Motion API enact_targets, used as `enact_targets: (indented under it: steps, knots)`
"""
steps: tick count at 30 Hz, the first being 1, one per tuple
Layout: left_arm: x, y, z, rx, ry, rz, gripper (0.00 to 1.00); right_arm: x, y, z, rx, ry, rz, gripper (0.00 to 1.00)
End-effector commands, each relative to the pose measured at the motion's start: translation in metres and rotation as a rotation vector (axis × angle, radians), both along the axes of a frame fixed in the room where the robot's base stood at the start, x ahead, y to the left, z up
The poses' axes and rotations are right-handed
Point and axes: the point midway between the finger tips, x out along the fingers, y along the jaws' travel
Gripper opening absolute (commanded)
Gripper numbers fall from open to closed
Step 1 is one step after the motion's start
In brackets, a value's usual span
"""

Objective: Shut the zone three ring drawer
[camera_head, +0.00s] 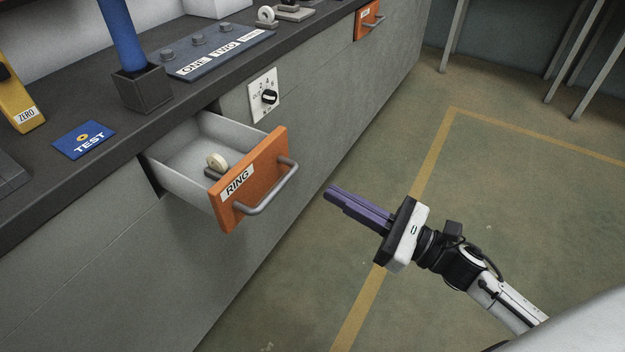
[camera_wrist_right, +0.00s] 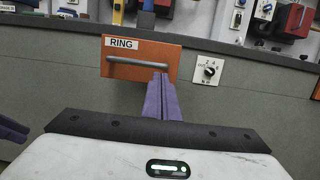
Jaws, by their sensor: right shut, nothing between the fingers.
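The ring drawer (camera_head: 254,184) stands pulled out of the grey cabinet, with an orange front, a white RING label and a grey bar handle (camera_head: 268,190). A pale ring-like piece (camera_head: 217,161) lies inside it. My right gripper (camera_head: 330,193) is shut and empty, in front of and to the right of the drawer front, apart from it in the head view. In the right wrist view the purple fingers (camera_wrist_right: 160,80) point at the drawer front (camera_wrist_right: 140,57), overlapping the right end of the handle; I cannot tell the gap there. My left gripper is not in the head view.
A rotary knob panel (camera_head: 264,95) is on the cabinet face right of the drawer. Another orange drawer front (camera_head: 369,19) is farther along. On the worktop are a blue TEST card (camera_head: 84,140) and a blue post in a dark holder (camera_head: 141,88).

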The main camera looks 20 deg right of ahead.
Motion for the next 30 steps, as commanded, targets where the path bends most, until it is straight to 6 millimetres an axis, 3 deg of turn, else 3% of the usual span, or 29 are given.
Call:
enact_targets:
  steps: [4, 10, 30]
  knots:
    - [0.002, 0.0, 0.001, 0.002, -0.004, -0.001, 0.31, 0.024, 0.018, 0.008, 0.001, -0.003, 0.001, 0.0]
    - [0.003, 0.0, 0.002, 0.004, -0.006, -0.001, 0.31, 0.043, 0.034, 0.011, 0.001, 0.0, 0.0, 0.0]
    - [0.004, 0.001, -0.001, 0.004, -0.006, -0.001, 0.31, 0.052, 0.036, 0.012, 0.004, 0.002, -0.015, 0.0]
